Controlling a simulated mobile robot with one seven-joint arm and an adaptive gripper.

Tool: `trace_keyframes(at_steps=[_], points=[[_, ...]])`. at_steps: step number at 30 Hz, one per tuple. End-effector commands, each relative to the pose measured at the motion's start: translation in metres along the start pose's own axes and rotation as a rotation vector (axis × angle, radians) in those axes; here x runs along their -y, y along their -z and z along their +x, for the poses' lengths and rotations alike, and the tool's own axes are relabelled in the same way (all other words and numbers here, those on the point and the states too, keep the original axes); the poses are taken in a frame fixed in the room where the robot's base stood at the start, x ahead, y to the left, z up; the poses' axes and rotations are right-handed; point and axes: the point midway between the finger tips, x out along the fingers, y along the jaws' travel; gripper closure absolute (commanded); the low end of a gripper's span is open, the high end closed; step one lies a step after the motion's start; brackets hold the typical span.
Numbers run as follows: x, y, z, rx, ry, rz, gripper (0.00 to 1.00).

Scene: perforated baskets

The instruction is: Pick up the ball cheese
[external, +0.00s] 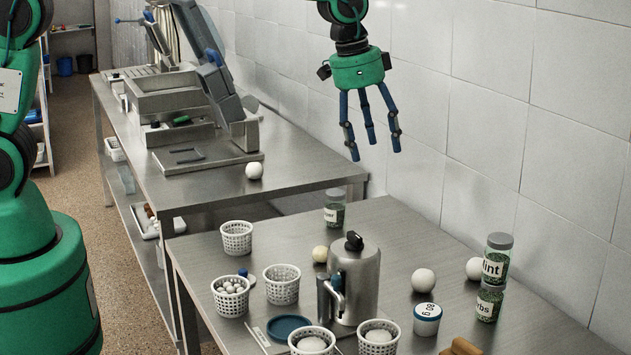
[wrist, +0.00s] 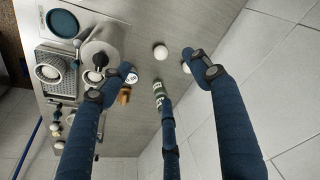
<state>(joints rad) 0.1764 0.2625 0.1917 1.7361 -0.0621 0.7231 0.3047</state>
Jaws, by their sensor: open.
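Several round white balls are in view, and I cannot tell which one is the ball cheese. One white ball (external: 424,281) sits loose on the front table, and another (external: 476,268) is to its right near the wall. In the wrist view a loose white ball (wrist: 160,52) shows between my fingers. A third white ball (external: 254,170) rests on the back counter. Other white balls lie in perforated baskets (external: 311,340) (external: 379,338). A smaller cream ball (external: 319,254) is beside the metal canister. My gripper (external: 375,148) is open and empty, high above the table, with three blue fingers spread.
A metal canister (external: 363,265) stands mid-table among white baskets (external: 237,238) (external: 282,284). A tiled wall (external: 480,110) closes off the right. The table's back right is clear.

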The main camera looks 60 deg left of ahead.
Motion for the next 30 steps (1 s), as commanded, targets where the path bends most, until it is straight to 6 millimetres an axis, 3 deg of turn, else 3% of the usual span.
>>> trace_keyframes(at_steps=[9,18,24,30], points=[[-0.013,0.040,0.090,0.044,-0.024,0.072,0.38],[-0.026,0.059,0.164,0.074,-0.042,0.125,0.38],[-0.030,0.062,0.182,0.080,-0.046,0.139,0.38],[-0.030,0.062,0.184,0.080,-0.047,0.140,0.38]])
